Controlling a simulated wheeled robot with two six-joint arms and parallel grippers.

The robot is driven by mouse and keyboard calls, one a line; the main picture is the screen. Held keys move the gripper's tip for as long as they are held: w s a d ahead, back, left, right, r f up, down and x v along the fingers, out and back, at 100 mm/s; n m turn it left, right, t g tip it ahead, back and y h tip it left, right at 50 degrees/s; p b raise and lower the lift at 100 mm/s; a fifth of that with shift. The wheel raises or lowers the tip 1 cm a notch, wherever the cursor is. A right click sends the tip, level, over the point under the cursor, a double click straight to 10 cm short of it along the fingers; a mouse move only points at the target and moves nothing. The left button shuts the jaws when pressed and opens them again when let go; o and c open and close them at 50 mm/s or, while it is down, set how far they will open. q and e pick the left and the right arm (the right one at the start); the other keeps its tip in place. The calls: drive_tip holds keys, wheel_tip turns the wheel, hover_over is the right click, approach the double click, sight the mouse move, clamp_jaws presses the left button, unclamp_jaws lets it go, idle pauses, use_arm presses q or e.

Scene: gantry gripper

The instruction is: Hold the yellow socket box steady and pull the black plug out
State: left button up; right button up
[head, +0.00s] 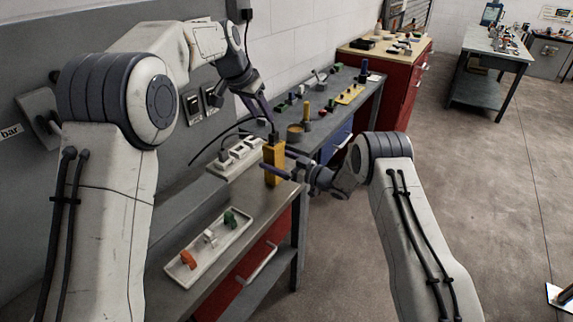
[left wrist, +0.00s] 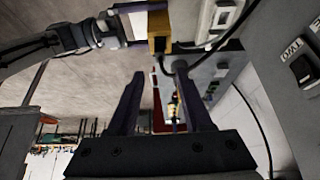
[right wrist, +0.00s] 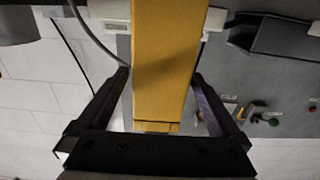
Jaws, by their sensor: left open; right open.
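The yellow socket box (head: 274,165) stands upright near the corner of the grey workbench (head: 185,205). The black plug (head: 273,138) sits on its top, and a black cable arcs away to the left. My left gripper (head: 266,118) is open just above the plug, fingers pointing down. My right gripper (head: 284,168) is open at the box's side. In the right wrist view the box (right wrist: 165,60) stands between its two fingers; contact cannot be told.
A white socket strip (head: 238,157) lies behind the box. A white tray (head: 192,273) with orange, white and green parts lies at the front of the bench. Small items and a yellow block (head: 349,94) lie further back.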

sight(273, 133)
drive_tip(key=shift+w+a, duration=0.2)
drive_tip(key=shift+a, duration=0.1)
drive_tip(key=c, duration=1.2)
use_arm(q)
drive_tip(key=shift+o, duration=0.7)
use_arm(e)
drive_tip(key=shift+c, duration=1.3)
use_arm(q)
drive_tip(key=shift+g+y, duration=0.4)
drive_tip(key=shift+g, duration=0.1)
drive_tip(key=x, duration=0.7)
drive_tip(key=w+x, duration=0.1)
drive_tip(key=x, duration=0.2)
drive_tip(key=shift+d+r, duration=0.1)
drive_tip(key=shift+d, duration=0.3)
